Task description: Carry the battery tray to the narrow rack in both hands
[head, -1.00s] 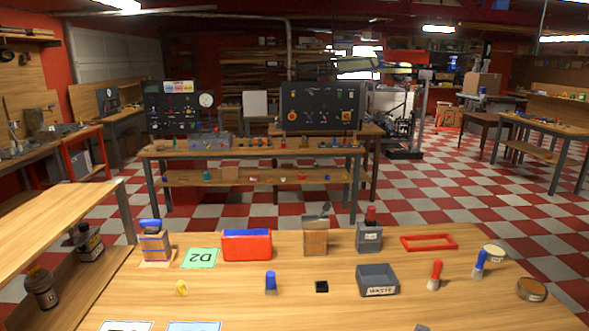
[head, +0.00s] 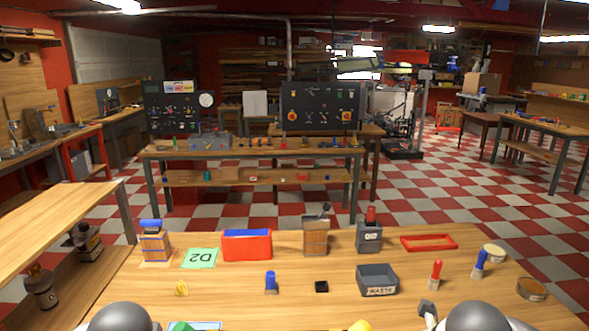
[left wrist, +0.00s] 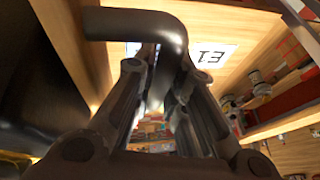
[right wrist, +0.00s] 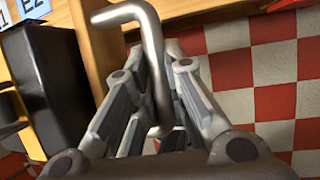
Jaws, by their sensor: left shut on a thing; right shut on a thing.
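The battery tray, seen as a black body, shows at the left of the left wrist view (left wrist: 45,75) and of the right wrist view (right wrist: 62,85). My left gripper (left wrist: 162,75) is shut on its dark bent handle (left wrist: 130,24). My right gripper (right wrist: 157,75) is shut on the grey bent handle (right wrist: 125,14) at its side. In the head view only the rounded tops of my arms show at the bottom edge; the grippers are out of frame. A wooden two-level rack (head: 62,212) stands at the left; I cannot tell whether it is the narrow rack.
The table (head: 222,290) holds a red bin (head: 247,246), a green D2 card (head: 200,258), a grey waste tray (head: 377,282), a red frame (head: 428,242) and brushes. Checkered floor (head: 420,205) lies beyond the table.

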